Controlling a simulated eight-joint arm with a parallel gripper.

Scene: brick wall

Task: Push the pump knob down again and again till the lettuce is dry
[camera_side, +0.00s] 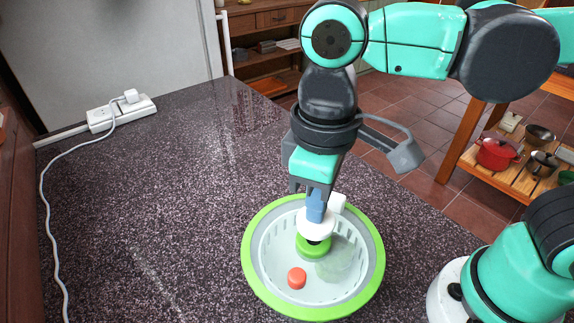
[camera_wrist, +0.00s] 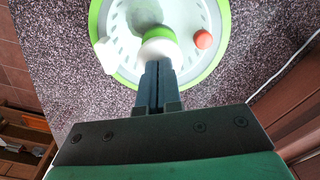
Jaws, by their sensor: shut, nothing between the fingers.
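The salad spinner (camera_side: 257,285) stands on the speckled counter, with a green rim and a clear lid over a pale slotted basket. Its pump knob (camera_side: 316,224) is white on top with a green collar (camera_side: 313,247) below, at the lid's middle. My gripper (camera_side: 315,208) is shut, pointing down, its fingertips at the top of the white knob. In the wrist view the shut fingers (camera_wrist: 158,72) reach the knob (camera_wrist: 160,48) and partly cover it. A red-orange button (camera_side: 297,278) sits on the lid beside the knob.
The counter (camera_side: 170,200) left of the spinner is clear. A wooden shelf with pots (camera_side: 497,152) stands beyond the counter.

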